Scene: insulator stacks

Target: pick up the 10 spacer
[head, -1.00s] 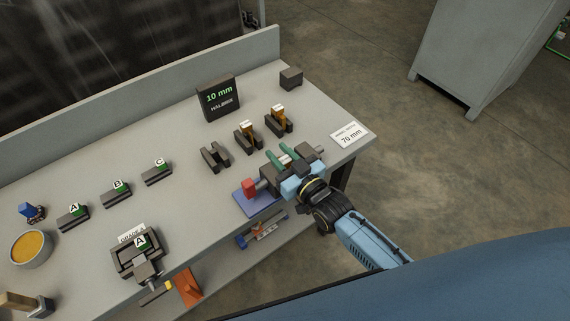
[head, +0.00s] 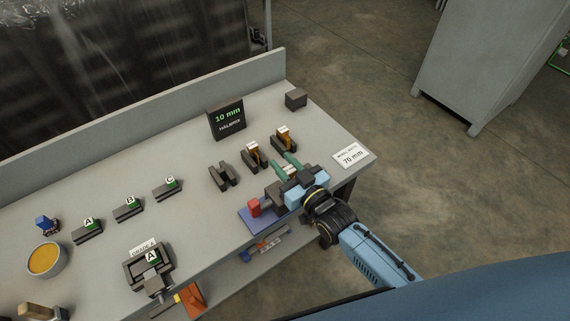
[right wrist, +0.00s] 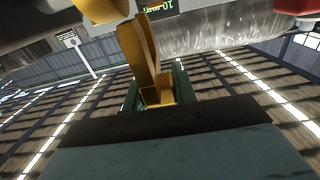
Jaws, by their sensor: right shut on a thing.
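My right gripper (head: 291,163), with green fingers, is over the right front part of the bench. It is shut on a yellow-orange spacer (right wrist: 142,55), which shows between the green fingers in the right wrist view. In the head view the held piece is small and mostly hidden by the gripper; I cannot read its label. Two orange spacers with white labels, one left (head: 253,151) and one right (head: 283,134), stand in dark holders behind the gripper. Their labels are too small to read. A third dark holder (head: 223,177) is empty. My left gripper is not in view.
A blue pad with a red block (head: 254,206) lies left of my gripper. A 70 mm card (head: 350,155) lies at the right edge. Labelled blocks A, B and C (head: 167,188) stand to the left.

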